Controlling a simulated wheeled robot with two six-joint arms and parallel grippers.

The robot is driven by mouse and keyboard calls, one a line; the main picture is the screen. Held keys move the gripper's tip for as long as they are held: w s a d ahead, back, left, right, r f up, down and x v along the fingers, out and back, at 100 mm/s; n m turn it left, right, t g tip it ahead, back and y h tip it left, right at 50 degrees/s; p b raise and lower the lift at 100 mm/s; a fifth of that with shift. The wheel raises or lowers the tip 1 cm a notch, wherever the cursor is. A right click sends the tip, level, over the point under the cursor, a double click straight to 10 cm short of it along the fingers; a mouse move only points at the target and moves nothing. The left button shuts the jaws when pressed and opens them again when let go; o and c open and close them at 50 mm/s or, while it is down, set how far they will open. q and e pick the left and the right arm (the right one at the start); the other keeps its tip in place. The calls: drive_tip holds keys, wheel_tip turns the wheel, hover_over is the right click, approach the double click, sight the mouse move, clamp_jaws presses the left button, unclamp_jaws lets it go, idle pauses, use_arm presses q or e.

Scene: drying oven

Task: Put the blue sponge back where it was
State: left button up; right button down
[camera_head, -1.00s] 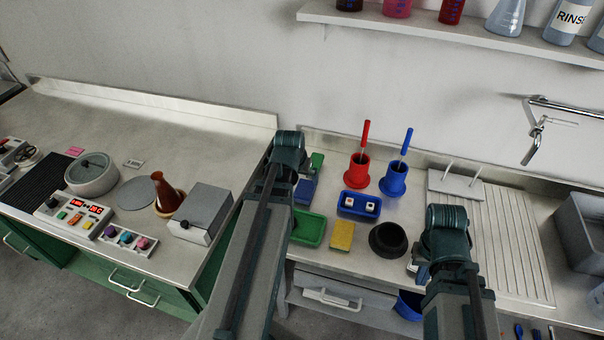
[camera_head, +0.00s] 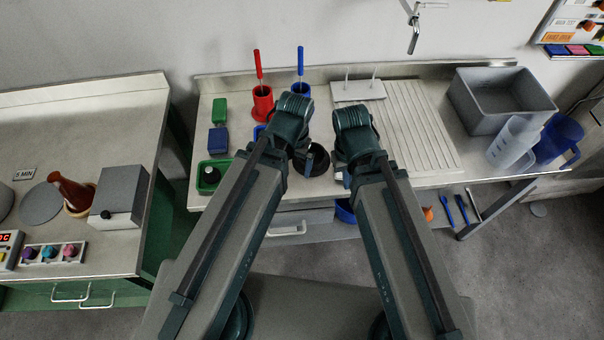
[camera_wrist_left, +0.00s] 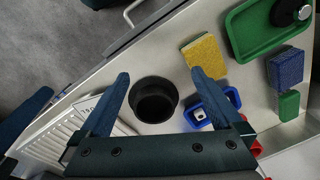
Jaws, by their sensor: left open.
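The blue sponge (camera_head: 218,140) lies on the sink counter, between the green sponge (camera_head: 219,110) and the green tray (camera_head: 203,186). In the left wrist view the blue sponge (camera_wrist_left: 286,67) is at the right, well away from my fingers. My left gripper (camera_wrist_left: 160,76) is open and empty, its fingers either side of the black bowl (camera_wrist_left: 154,100) in that view. In the head view my left gripper (camera_head: 303,163) is right of the blue sponge. My right gripper (camera_head: 342,178) is beside it at the right; its jaws are not clear.
A yellow sponge (camera_wrist_left: 204,57) and a small blue tray (camera_wrist_left: 230,95) lie near the bowl. Red (camera_head: 262,104) and blue (camera_head: 299,88) holders with upright handles stand behind. A ribbed drainboard (camera_head: 405,120) and grey basin (camera_head: 500,95) are at the right.

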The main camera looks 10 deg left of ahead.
use_arm(q)
drive_tip(key=shift+m+g+y, duration=0.3)
drive_tip(key=shift+m+g, duration=0.1)
drive_tip(key=shift+m, duration=0.1)
drive_tip(key=s+d, duration=0.3)
drive_tip(key=shift+s+d, duration=0.1)
drive_tip(key=shift+d, duration=0.1)
